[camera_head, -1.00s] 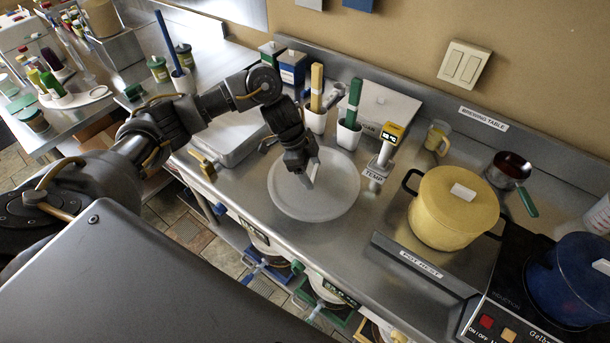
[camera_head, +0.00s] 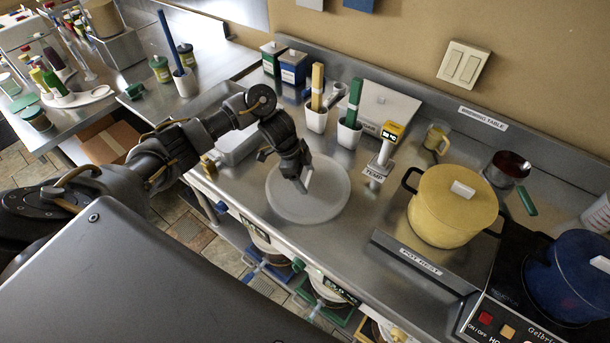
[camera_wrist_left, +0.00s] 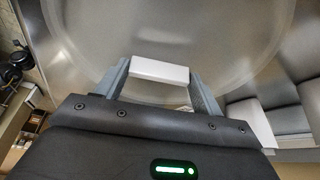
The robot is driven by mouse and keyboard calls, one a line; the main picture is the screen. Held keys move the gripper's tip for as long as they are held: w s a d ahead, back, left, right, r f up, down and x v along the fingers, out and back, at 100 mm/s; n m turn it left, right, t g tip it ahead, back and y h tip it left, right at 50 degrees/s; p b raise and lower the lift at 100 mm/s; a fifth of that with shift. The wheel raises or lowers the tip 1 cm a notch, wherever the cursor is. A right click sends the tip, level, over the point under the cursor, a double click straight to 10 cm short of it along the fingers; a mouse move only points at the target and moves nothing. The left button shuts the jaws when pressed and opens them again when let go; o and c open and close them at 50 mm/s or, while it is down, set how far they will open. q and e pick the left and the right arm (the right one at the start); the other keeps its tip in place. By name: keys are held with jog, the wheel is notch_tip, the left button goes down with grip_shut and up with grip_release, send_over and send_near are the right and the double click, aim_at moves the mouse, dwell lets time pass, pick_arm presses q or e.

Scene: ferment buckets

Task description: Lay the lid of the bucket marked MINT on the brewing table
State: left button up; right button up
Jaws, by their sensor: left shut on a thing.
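A round, translucent pale lid (camera_head: 322,200) is over the steel brewing table (camera_head: 350,245), in front of the temperature probe stand. My left gripper (camera_head: 302,186) is at the lid's middle, shut on its white bar handle. In the left wrist view the handle (camera_wrist_left: 160,70) sits between the two fingers of the left gripper (camera_wrist_left: 160,82), and the wide disc of the lid (camera_wrist_left: 225,40) spreads beyond it. I cannot tell whether the lid touches the table or hangs just above it. Buckets below the table front are partly hidden; no MINT mark is readable. My right gripper is not in view.
A yellow pot (camera_head: 445,215) stands on the right, with a blue pot (camera_head: 572,275) beyond it. A temperature stand (camera_head: 386,150) and white holders with green (camera_head: 350,128) and yellow (camera_head: 316,115) handles stand behind the lid. A steel tray (camera_head: 235,140) lies to its left.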

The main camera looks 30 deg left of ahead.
pick_arm(q)
jog(key=shift+f, duration=0.1)
jog(key=o, duration=1.1)
jog(key=shift+c, duration=0.2)
jog(key=shift+r, duration=0.3)
jog(key=v, duration=1.1)
jog(key=shift+a+r, duration=0.2)
jog(key=shift+r, duration=0.15)
